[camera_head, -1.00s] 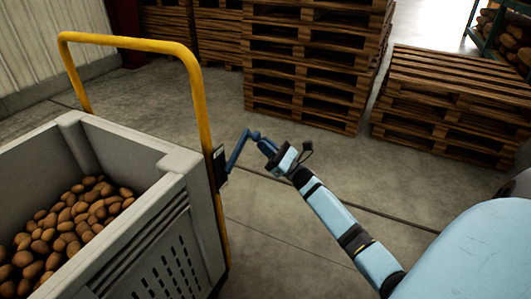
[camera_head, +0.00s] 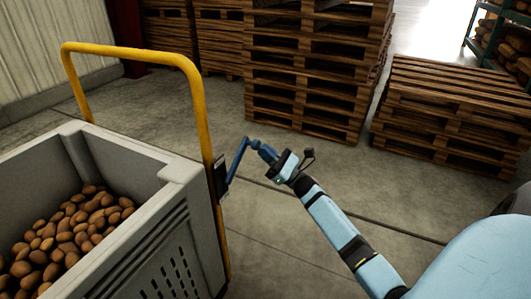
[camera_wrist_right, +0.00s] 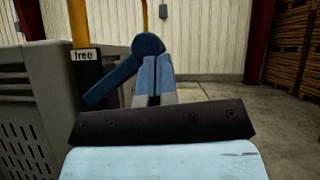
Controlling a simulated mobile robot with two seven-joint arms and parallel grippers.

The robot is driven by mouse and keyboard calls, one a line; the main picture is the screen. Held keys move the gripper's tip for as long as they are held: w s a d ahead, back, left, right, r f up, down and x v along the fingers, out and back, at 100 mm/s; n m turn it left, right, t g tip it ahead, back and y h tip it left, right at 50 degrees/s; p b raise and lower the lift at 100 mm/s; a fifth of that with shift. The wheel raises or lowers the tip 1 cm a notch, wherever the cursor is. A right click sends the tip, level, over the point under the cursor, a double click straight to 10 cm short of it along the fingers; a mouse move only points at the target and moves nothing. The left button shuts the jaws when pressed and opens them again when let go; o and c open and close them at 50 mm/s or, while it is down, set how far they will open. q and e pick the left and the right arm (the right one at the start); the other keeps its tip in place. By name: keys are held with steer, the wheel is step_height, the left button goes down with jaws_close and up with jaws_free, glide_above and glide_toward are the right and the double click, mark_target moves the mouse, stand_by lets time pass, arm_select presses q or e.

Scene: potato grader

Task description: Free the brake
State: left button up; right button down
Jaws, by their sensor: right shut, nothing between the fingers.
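The brake lever (camera_head: 237,160) is a dark blue arm on a black plate (camera_head: 220,176) fixed to the yellow post of the potato cart. It slants up and away from the plate, toward the right. In the right wrist view the lever (camera_wrist_right: 112,84) ends in a round knob (camera_wrist_right: 148,45), and the plate bears a label reading "free" (camera_wrist_right: 84,55). My right gripper (camera_head: 268,153) is at the knob end of the lever. Its fingers (camera_wrist_right: 155,70) are closed together with nothing between them, just in front of the knob; contact cannot be told. My left gripper is out of view.
The grey cart bin (camera_head: 140,155) holds potatoes (camera_head: 65,235) and has a yellow push handle (camera_head: 130,46). Wooden pallet stacks (camera_head: 310,85) stand behind, with a lower stack (camera_head: 450,115) at right. The concrete floor between cart and pallets is clear.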

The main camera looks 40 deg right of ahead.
arm_select(q)
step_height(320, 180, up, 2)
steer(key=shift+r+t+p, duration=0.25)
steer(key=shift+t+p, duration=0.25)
steer(key=shift+p, duration=0.3)
arm_select(e)
steer(key=v, duration=1.3)
steer(key=shift+s+f, duration=0.25)
steer(key=shift+s, duration=0.05)
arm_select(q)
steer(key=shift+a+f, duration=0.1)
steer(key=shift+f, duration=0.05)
arm_select(e)
steer(key=shift+d, duration=0.1)
